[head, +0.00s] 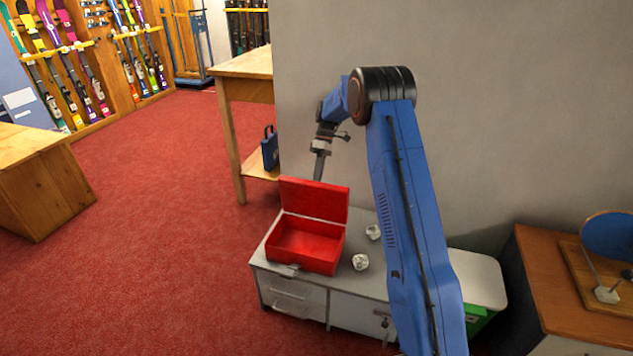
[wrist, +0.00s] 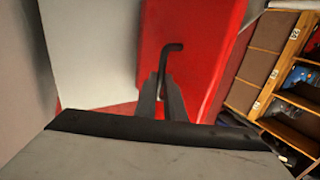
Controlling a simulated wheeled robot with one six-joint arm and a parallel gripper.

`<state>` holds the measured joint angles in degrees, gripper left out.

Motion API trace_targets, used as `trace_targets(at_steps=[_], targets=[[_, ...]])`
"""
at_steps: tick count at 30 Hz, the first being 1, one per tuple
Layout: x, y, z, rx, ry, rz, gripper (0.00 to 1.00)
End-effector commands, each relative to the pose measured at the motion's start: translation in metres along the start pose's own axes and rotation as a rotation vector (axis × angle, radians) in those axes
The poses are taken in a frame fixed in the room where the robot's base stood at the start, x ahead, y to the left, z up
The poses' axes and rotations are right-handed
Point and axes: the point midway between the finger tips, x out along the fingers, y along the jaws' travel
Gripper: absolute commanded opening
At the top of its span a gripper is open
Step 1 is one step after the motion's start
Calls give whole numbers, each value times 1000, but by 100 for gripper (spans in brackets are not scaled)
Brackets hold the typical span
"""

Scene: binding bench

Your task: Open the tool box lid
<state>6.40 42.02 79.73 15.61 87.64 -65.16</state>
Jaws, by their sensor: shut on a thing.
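The red tool box (head: 303,245) stands on a grey cabinet top, its inside showing empty. Its lid (head: 314,200) stands up at the back, open and near upright. My gripper (head: 319,177) points down behind the lid's top edge, and its fingertips are partly hidden by the lid. In the wrist view, the fingers (wrist: 161,88) are shut on a thin dark bent bar (wrist: 171,48) against the red lid (wrist: 190,45). The bar looks like the lid's handle, but its attachment is hidden.
Two crumpled white balls (head: 360,262) lie right of the box on the cabinet top (head: 345,283). A wooden bench (head: 246,66) with a blue case (head: 270,149) on its shelf stands behind. A grey wall (head: 470,110) is close behind my arm. Red floor lies open at left.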

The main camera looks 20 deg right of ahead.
Motion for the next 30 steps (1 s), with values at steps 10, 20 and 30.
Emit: trace_targets(at_steps=[10, 20, 30], targets=[[6, 1, 1, 2, -5, -8, 0], [3, 0, 0, 1, -3, -4, 28], [-23, -15, 0, 1, -1, -1, 28]])
